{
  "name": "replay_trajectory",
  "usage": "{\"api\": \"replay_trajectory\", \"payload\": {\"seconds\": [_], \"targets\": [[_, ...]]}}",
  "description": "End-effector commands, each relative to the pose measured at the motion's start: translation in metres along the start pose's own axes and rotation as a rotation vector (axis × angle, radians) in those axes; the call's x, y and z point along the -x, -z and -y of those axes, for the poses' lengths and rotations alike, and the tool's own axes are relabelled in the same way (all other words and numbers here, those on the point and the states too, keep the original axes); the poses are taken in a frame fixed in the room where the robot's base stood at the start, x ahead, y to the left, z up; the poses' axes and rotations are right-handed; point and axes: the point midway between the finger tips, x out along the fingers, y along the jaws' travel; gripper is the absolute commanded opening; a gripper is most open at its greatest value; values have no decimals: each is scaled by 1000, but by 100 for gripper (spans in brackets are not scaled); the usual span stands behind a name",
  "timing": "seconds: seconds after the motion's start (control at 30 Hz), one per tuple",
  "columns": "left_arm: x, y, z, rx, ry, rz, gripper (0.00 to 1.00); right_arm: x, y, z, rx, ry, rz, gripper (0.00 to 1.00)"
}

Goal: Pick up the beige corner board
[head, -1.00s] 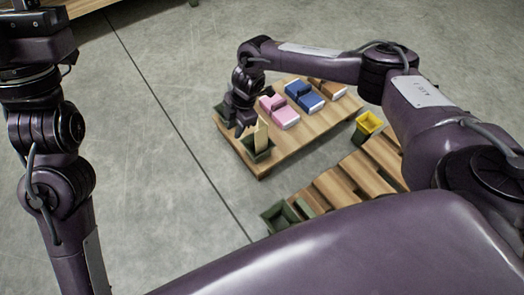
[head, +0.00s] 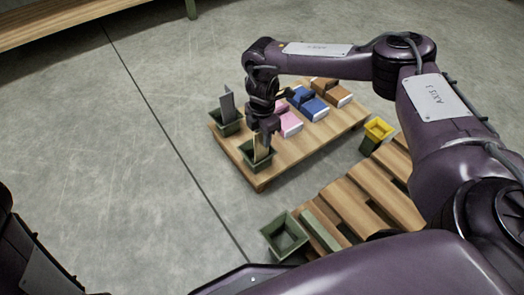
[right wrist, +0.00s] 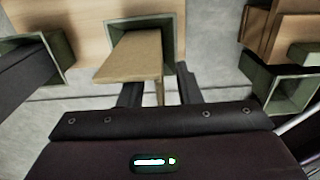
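The beige corner board (head: 261,146) stands upright in a green square holder (head: 247,158) at the near-left corner of the low wooden table. In the right wrist view, the beige board (right wrist: 130,58) rises from its holder toward my gripper. My right gripper (head: 268,133) is right over the board's top. Its two fingers (right wrist: 160,92) are apart, with the board's thin edge between them and gaps on both sides. My left gripper is out of view; only part of my left arm shows at the lower left.
A dark grey board (head: 227,104) stands in another green holder behind. Pink (head: 288,123), blue (head: 309,103) and brown boxes lie on the table (head: 265,177). An empty green holder (head: 284,237) and a yellow bin (head: 378,132) are by the slatted wooden pallet (head: 350,205).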

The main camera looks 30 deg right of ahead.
Motion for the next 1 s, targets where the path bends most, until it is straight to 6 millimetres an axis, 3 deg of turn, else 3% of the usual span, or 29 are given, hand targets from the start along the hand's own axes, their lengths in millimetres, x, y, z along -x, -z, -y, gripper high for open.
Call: {"api": "replay_trajectory", "payload": {"seconds": [0.03,0.1,0.4,0.67,1.0], "targets": [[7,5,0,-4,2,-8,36,-13,-1,0,-1,1,2,31],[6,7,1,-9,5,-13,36,-19,-1,0,-1,-1,1,31],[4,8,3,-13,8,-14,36,-20,0,0,-1,-1,0,31],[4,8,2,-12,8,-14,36,-20,0,0,-1,-1,0,0],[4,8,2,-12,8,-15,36,-20,0,0,-1,-1,0,0]]}}
